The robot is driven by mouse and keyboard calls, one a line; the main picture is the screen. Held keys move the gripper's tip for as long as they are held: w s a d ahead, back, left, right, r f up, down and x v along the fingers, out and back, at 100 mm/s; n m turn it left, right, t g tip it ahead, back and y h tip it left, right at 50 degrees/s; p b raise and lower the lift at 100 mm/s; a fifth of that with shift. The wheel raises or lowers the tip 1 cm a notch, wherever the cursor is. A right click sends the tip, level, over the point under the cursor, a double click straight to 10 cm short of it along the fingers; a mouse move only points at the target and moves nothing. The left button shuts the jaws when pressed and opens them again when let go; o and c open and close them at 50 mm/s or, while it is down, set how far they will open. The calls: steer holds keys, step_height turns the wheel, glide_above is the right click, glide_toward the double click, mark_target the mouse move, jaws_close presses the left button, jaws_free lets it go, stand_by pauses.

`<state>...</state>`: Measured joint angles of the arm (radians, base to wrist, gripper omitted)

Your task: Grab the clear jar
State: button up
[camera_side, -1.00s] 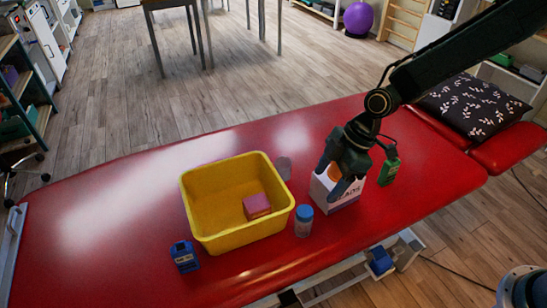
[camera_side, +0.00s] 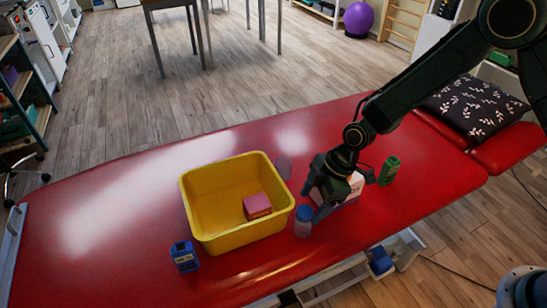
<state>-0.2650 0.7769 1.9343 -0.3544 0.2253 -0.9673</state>
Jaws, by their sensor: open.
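The clear jar (camera_side: 302,229) with a blue lid stands upright on the red treatment table, just right of the yellow bin's front right corner. My gripper (camera_side: 313,205) is open and low, directly above and slightly right of the jar. Its fingers point down and reach about the height of the blue lid. Whether a finger touches the jar cannot be told from this view. Nothing is seen held.
The yellow bin (camera_side: 240,238) holds a pink box (camera_side: 257,205). A white box (camera_side: 354,187) stands partly hidden behind my gripper, with a green container (camera_side: 389,170) beyond it. A blue container (camera_side: 184,256) stands front left.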

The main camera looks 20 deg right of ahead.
mark_target(306, 211)
steer(key=shift+a+f, duration=0.25)
steer(key=shift+f, duration=0.35)
steer(key=shift+x, duration=2.6)
steer(key=shift+w, duration=0.1)
steer(key=c, duration=1.1)
steer(key=shift+o, duration=0.2)
steer(key=shift+d+r, duration=0.1)
steer(key=shift+r, duration=0.05)
